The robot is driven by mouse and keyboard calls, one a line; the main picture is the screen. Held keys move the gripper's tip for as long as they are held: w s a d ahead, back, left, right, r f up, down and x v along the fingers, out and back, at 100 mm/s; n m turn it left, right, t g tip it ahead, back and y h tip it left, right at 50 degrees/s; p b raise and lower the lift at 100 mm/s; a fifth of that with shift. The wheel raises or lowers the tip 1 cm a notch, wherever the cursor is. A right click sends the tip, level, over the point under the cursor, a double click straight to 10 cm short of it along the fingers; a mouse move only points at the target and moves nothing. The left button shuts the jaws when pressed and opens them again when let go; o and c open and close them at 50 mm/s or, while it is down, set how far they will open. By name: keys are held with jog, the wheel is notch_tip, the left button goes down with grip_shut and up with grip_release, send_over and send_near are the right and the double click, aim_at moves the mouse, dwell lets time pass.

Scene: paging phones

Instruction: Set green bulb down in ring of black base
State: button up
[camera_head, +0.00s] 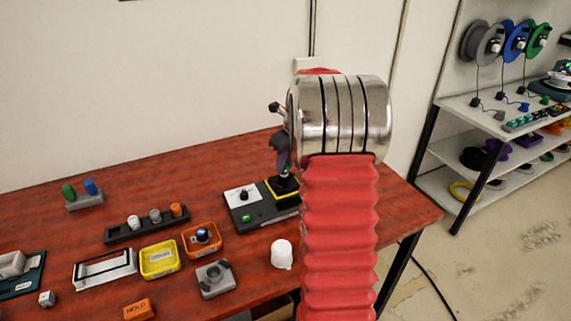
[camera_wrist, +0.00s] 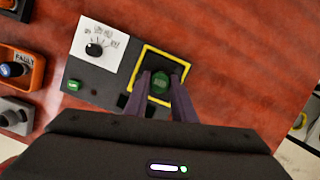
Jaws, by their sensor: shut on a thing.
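The green bulb (camera_wrist: 160,82) is between the two dark purple fingers of my gripper (camera_wrist: 160,92) in the wrist view. My gripper is shut on it. In the head view my gripper (camera_head: 284,160) points down, with a bit of green showing at its tips. The black base (camera_head: 284,186) with a yellow border is directly below, on the right part of a dark panel. In the wrist view the bulb overlaps the bordered black square (camera_wrist: 151,56). The ring is hidden behind the bulb and fingers, and I cannot tell whether they touch.
The dark panel (camera_head: 236,215) also carries a white dial plate (camera_wrist: 97,42) and a small green button (camera_wrist: 73,85). To its left stand an orange tray (camera_head: 203,252), a yellow tray (camera_head: 159,273) and a grey block (camera_head: 215,290). A white cap (camera_head: 282,254) stands in front.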

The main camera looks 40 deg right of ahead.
jog(key=shift+f, duration=0.95)
dwell(1.1)
jog(key=o, duration=1.1)
jog(key=shift+o, duration=0.3)
jog(key=shift+o, duration=1.3)
jog(key=shift+r, duration=2.9)
